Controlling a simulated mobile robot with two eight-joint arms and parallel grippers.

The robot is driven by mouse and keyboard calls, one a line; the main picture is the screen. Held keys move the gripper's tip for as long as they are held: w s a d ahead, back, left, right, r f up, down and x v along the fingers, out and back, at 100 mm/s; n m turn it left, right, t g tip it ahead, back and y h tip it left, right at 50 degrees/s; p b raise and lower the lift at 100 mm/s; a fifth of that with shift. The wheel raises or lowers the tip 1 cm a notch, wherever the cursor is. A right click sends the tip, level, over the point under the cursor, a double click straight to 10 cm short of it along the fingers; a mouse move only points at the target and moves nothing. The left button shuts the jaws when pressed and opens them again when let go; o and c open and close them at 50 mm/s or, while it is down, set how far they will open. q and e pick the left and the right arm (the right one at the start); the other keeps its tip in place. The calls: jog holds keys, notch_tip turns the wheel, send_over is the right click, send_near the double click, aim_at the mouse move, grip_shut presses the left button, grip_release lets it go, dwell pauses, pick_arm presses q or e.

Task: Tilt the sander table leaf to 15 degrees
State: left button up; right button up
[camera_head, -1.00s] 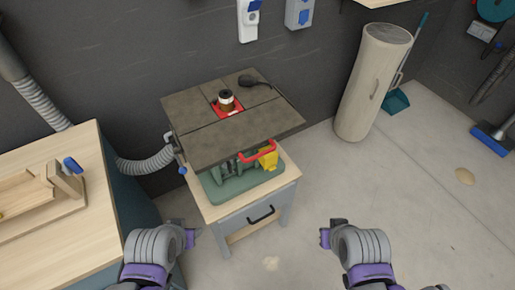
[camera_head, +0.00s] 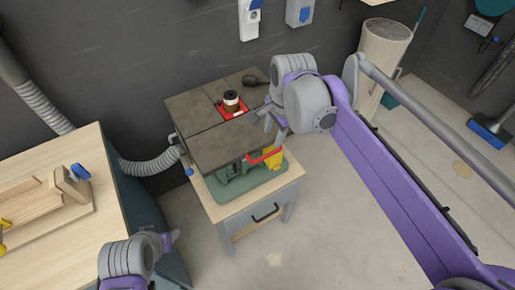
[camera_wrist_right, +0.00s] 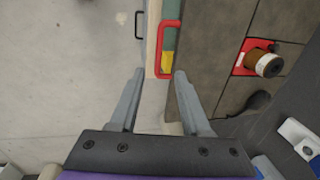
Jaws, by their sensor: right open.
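The sander table (camera_head: 195,107) is a dark grey top with seams, on a green machine body. Its front leaf (camera_head: 222,146) looks level with the rest. A red bar handle (camera_head: 267,155) sits under the leaf's front right side, beside a yellow part (camera_head: 276,160). My right gripper (camera_head: 266,120) is at the table's right edge. In the right wrist view its fingers (camera_wrist_right: 159,74) are open and empty, with the red handle (camera_wrist_right: 159,52) just ahead between the tips, apparently not gripped. My left gripper (camera_head: 172,239) is low at the left, away from the sander; its jaw opening is unclear.
A spindle (camera_head: 231,101) stands in a red insert on the tabletop. A grey hose (camera_head: 150,163) joins the sander's left side. A wooden bench (camera_head: 60,240) stands at left. My right arm covers much of the right side; floor in front is clear.

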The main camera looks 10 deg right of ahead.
aim_at(268, 155)
jog(key=f, duration=0.3)
jog(key=w+f, duration=0.1)
jog(key=f, duration=0.6)
jog(key=shift+w+a+f+b, duration=0.25)
jog(key=shift+w+b, duration=0.1)
jog(key=shift+w, duration=0.05)
grip_shut()
dwell(0.9)
